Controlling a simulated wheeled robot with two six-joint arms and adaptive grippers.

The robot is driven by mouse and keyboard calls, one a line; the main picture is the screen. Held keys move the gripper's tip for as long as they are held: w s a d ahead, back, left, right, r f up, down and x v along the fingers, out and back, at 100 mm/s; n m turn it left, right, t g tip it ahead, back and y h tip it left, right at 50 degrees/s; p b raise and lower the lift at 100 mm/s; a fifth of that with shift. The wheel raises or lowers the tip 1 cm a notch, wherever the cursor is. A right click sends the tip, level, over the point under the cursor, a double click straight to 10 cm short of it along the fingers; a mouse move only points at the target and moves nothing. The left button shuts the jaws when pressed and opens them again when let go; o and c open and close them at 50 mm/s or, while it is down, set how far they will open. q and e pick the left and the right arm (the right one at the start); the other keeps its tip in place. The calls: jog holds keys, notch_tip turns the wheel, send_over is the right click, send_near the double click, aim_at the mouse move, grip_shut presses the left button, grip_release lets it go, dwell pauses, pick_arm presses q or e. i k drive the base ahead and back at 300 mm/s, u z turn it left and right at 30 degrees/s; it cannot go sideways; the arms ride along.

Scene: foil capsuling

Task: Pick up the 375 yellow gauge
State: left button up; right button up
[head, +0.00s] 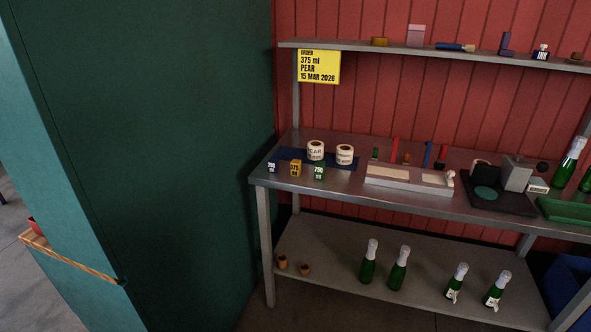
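The yellow gauge marked 375 (295,168) stands near the left front of the metal bench top. A dark blue gauge marked 200 or 700 (272,166), too small to read surely, stands to its left. A green gauge marked 750 (319,171) stands to its right. All are upright and apart from each other. A yellow order sign (319,67) hanging from the upper shelf reads 375 ml, PEAR, 15 MAR 2028. Neither of my grippers shows in the head view.
Two label rolls (316,150) stand on a blue mat behind the gauges. A pale tray fixture (409,179) and a black device (497,195) lie to the right. Green bottles (368,264) stand on the lower shelf. A dark green wall (160,150) fills the left.

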aim_at(296, 164)
jog(key=z, duration=0.5)
jog(key=k, duration=0.6)
jog(key=u, duration=0.25)
jog(key=i, duration=0.65)
jog(key=u, duration=0.55)
jog(key=i, duration=0.75)
jog(key=z, duration=0.45)
